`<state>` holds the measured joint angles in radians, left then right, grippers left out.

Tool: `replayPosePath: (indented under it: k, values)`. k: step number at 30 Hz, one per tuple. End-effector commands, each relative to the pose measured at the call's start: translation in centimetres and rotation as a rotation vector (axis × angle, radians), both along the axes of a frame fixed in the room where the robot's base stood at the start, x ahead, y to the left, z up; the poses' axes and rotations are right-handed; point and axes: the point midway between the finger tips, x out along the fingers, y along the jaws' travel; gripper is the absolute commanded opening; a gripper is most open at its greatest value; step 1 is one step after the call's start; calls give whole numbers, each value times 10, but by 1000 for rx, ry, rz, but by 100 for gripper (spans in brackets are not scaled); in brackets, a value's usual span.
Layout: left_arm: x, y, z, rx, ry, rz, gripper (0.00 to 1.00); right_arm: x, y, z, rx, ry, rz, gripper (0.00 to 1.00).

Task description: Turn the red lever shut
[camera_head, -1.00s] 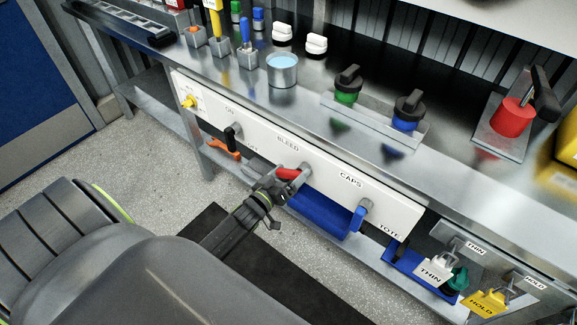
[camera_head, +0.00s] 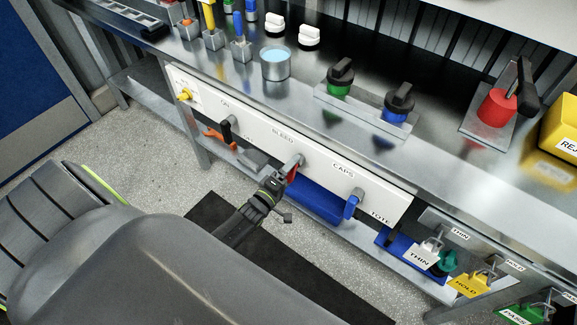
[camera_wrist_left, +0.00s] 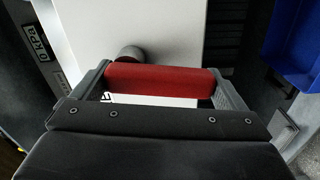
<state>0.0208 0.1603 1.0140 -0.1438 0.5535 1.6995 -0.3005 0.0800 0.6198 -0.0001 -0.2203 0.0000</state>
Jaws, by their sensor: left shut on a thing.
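The red lever (camera_head: 294,162) is on the white front panel (camera_head: 329,172), under the BLEED label. My left gripper (camera_head: 282,174) is shut on it, and the gripper hides part of its handle in the head view. In the left wrist view the red handle (camera_wrist_left: 160,79) lies across between the two grey fingers (camera_wrist_left: 160,88), one at each end. A round grey pivot shows behind the handle. In the head view the lever points down and a little to the left from its pivot. My right gripper is not in view.
A blue bin (camera_head: 313,203) sits below the panel. Padlocks with tags hang further right.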

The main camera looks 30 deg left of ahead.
Motion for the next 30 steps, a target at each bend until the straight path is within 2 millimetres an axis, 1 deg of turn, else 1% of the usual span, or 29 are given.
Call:
replayPosePath:
  k: [3, 10, 27, 28, 29, 30]
  values:
    - [-1, -2, 0, -66, 6, 1, 53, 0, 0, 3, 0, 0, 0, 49]
    - [-1, -5, -1, -145, 12, 1, 53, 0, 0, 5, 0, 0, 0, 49]
    - [-1, -6, -2, -178, 15, 2, 53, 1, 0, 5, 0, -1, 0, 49]
    - [-1, -6, -2, -179, 15, 2, 97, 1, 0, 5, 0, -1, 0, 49]
    - [-1, -6, -2, -178, 15, 2, 100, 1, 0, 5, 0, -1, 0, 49]
    - [-1, -6, -2, -177, 15, 1, 100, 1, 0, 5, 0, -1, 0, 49]
